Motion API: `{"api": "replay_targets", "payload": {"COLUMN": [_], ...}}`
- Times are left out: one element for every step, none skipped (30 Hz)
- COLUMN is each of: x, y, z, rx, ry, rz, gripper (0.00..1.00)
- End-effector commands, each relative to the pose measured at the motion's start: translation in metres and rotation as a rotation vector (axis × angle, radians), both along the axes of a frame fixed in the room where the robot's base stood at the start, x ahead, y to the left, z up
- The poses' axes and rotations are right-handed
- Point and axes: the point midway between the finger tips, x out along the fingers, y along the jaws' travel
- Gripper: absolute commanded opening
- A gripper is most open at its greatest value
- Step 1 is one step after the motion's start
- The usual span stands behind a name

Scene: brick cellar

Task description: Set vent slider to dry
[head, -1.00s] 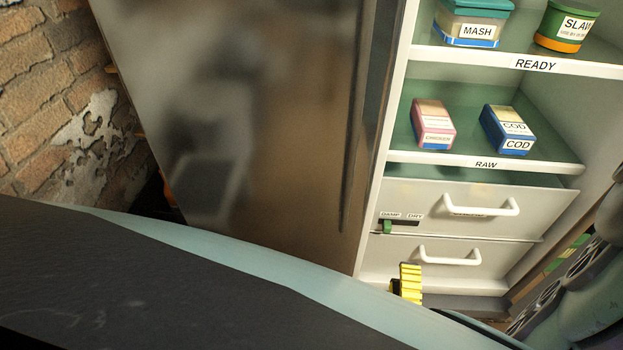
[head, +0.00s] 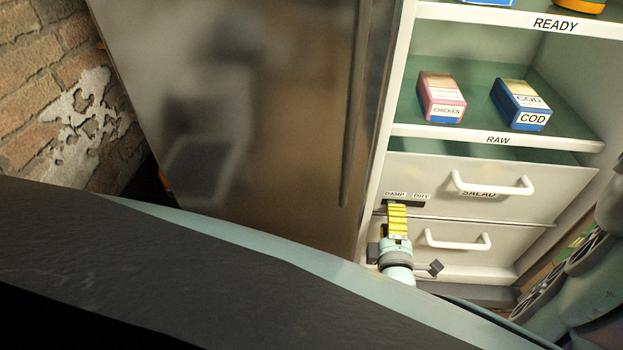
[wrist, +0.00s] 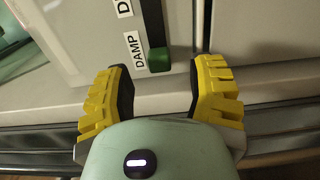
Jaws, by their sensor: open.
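The vent slider's green knob (wrist: 159,60) sits at the DAMP end of its dark slot (wrist: 152,22), beside the DAMP label (wrist: 133,50). The DRY label (head: 421,196) is at the slot's other end in the head view, and is partly cut off at the top of the wrist view. My gripper (wrist: 160,78) is open, with a yellow-padded finger on each side of the knob's line. I cannot tell whether either finger touches it. In the head view, my gripper (head: 397,212) stands in front of the slot's left part and largely hides the knob.
The slot is on the salad drawer (head: 470,205), left of its white handle (head: 492,186). A second drawer handle (head: 457,241) is below. Above, a chicken box (head: 441,98) and a cod box (head: 521,104) stand on the raw shelf. A metal door (head: 240,110) is at left.

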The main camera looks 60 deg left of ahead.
Motion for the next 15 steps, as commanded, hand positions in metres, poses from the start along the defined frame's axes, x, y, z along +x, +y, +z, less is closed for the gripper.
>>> {"api": "replay_targets", "payload": {"x": [0.006, 0.009, 0.013, 0.016, 0.018, 0.02, 0.021, 0.022, 0.023, 0.023, 0.024, 0.024, 0.024, 0.024, 0.024], "y": [0.007, 0.01, 0.014, 0.016, 0.018, 0.021, 0.022, 0.024, 0.025, 0.026, 0.026, 0.027, 0.027, 0.027, 0.027], "z": [-0.001, -0.001, -0.001, -0.001, -0.001, -0.001, -0.001, 0.0, 0.0, 0.0, 0.0, 0.0, 0.0, 0.001, 0.001], "rx": [0.004, 0.004, 0.004, 0.003, 0.002, 0.002, 0.002, 0.002, 0.002, 0.001, 0.001, 0.001, 0.001, 0.0, 0.0], "ry": [-0.002, -0.003, -0.003, -0.004, -0.003, -0.003, -0.003, -0.001, -0.001, -0.001, -0.001, -0.001, -0.001, -0.001, -0.001], "rz": [0.0, 0.001, -0.001, -0.001, -0.002, -0.003, -0.003, -0.003, -0.003, -0.003, -0.003, -0.003, -0.002, -0.002, -0.002], "gripper": [0.55, 0.55, 0.55, 0.55, 0.55, 0.55, 0.55, 0.55, 0.55, 0.55, 0.55, 0.55, 0.55, 0.55, 0.55]}}
